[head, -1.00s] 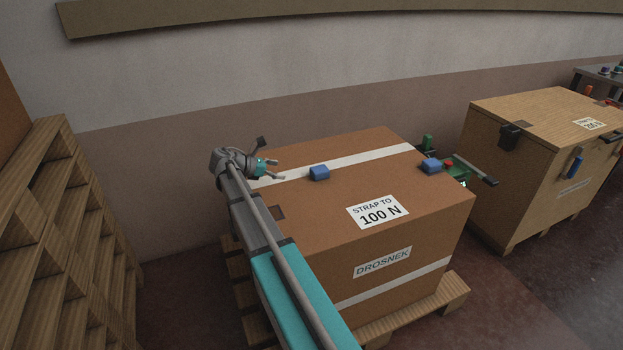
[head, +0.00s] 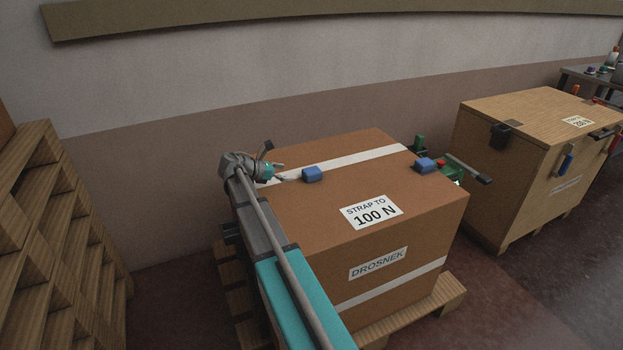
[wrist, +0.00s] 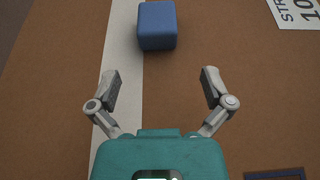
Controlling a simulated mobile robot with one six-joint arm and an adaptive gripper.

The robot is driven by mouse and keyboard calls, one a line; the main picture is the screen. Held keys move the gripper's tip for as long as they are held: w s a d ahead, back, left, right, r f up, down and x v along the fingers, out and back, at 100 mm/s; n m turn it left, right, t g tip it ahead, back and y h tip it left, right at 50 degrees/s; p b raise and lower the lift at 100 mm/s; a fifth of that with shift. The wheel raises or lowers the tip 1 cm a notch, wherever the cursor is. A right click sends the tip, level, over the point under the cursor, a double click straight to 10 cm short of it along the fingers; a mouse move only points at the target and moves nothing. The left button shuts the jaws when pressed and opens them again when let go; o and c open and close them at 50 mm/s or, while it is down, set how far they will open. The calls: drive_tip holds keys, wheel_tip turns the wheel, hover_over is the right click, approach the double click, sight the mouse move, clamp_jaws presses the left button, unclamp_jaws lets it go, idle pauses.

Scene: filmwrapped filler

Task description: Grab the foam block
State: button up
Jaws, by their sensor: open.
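The foam block, a small blue block (head: 312,174), lies on top of the brown carton (head: 320,215), by the white strap band. In the wrist view the blue block (wrist: 157,25) is at the top, partly over the band's edge, ahead of the fingers. My gripper (head: 281,171) is low over the carton's left part, just left of the block. In the wrist view my gripper (wrist: 160,84) is open, with bare carton and band between the fingers and the block beyond their tips.
A second blue piece (head: 427,165) sits at the carton's right edge beside a green tool (head: 450,172) with a dark-ended handle. A wooden crate (head: 500,170) stands to the right, stacked pallets (head: 65,220) to the left. The carton top around the block is clear.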

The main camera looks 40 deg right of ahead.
sight(304, 174)
drive_tip(key=shift+x, duration=1.25)
drive_tip(key=shift+d+b, duration=0.1)
drive_tip(key=shift+b, duration=0.2)
drive_tip(key=shift+b+x, duration=0.85)
drive_tip(key=shift+x, duration=1.7)
drive_tip(key=shift+w+r, duration=0.1)
drive_tip(key=shift+r, duration=0.05)
drive_tip(key=c, duration=0.9)
